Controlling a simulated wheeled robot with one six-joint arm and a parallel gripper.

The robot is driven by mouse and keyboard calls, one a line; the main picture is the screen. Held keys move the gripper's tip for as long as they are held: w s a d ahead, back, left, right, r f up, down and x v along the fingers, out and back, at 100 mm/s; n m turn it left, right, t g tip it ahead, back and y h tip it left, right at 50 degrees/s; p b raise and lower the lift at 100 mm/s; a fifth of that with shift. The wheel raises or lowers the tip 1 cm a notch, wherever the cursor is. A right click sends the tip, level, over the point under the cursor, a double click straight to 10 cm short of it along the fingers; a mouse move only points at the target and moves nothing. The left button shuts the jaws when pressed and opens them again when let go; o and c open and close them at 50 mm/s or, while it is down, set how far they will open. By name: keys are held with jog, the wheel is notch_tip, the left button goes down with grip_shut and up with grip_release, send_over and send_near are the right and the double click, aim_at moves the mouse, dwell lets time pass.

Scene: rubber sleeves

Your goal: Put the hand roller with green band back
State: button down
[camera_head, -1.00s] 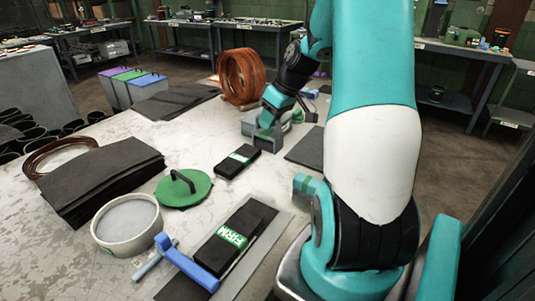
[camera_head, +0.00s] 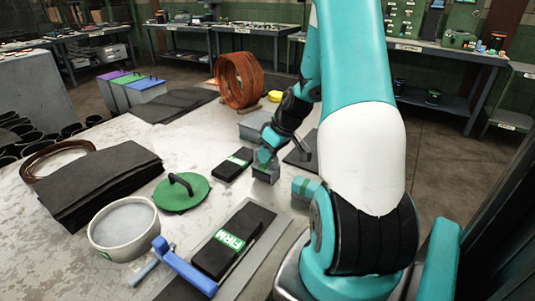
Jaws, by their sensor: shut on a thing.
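My gripper (camera_head: 265,172) is low over the middle of the table, right of a small black block with a green label (camera_head: 233,164). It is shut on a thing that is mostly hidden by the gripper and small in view. It may be the hand roller with green band, but I cannot make out a band. A short dark bar (camera_head: 307,147) sticks out right of my wrist; I cannot tell what it belongs to. A blue handle with a pale rod (camera_head: 187,268) lies at the front.
A black block marked FIRM (camera_head: 233,240) lies on a grey strip. A white bowl (camera_head: 124,228), green lid (camera_head: 183,193), and black sheets (camera_head: 95,182) are left.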

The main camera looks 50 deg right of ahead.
jog(key=c, duration=1.1)
grip_release()
jog(key=shift+f, duration=0.1)
